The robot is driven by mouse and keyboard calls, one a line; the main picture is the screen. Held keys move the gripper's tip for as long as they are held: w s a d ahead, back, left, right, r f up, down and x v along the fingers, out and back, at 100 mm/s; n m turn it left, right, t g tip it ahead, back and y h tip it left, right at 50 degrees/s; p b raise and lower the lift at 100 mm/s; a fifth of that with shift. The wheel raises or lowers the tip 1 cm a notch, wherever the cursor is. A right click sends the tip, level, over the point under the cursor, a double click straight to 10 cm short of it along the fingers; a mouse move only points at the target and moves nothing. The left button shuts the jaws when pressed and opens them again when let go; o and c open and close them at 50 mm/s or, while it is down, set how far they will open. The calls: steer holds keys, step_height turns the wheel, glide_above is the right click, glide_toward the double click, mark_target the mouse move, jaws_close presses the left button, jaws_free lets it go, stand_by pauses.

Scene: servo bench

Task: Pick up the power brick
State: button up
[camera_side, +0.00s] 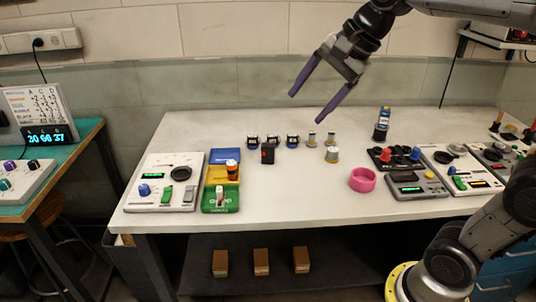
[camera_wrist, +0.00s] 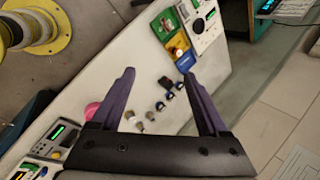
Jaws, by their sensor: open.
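A small black block (camera_side: 267,153) with a reddish mark, which looks like the power brick, stands on the white bench (camera_side: 300,205) in front of a row of small blue-and-black parts. In the wrist view it appears as a small dark block (camera_wrist: 165,82) between the fingers, but well beyond them. My gripper (camera_side: 307,107) is open and empty, high above the back of the bench, with its purple fingers pointing down and left. Both fingers also show in the wrist view (camera_wrist: 159,73). Nothing touches them.
Several blue-and-black parts (camera_side: 272,140) stand close behind the block. Silver cylinders (camera_side: 332,154) and a pink ring (camera_side: 363,180) are to its right. Coloured trays (camera_side: 220,198) and a control panel (camera_side: 163,182) are to its left. The bench front is clear.

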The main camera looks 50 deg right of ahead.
steer(key=w+d+f+m, duration=0.1)
steer(key=w+d+m, duration=0.15)
steer(key=w, duration=0.35)
steer(key=w+d+f+m, duration=0.1)
steer(key=w+d+m, duration=0.15)
steer(key=w, duration=0.35)
steer(key=m+g+y, duration=0.1)
steer(key=m+g, duration=0.2)
steer(key=m, duration=0.3)
glide_above(264, 152)
steer(key=s+d, duration=0.3)
steer(key=d, duration=0.2)
step_height(264, 152, down, 17)
steer(key=x, duration=0.8)
steer(key=shift+w+a, duration=0.1)
steer(key=shift+a, duration=0.05)
steer(key=shift+t, duration=0.3)
steer(key=shift+x, duration=2.85)
steer(key=shift+a+r, duration=0.1)
steer(key=shift+a, duration=0.1)
jaws_close()
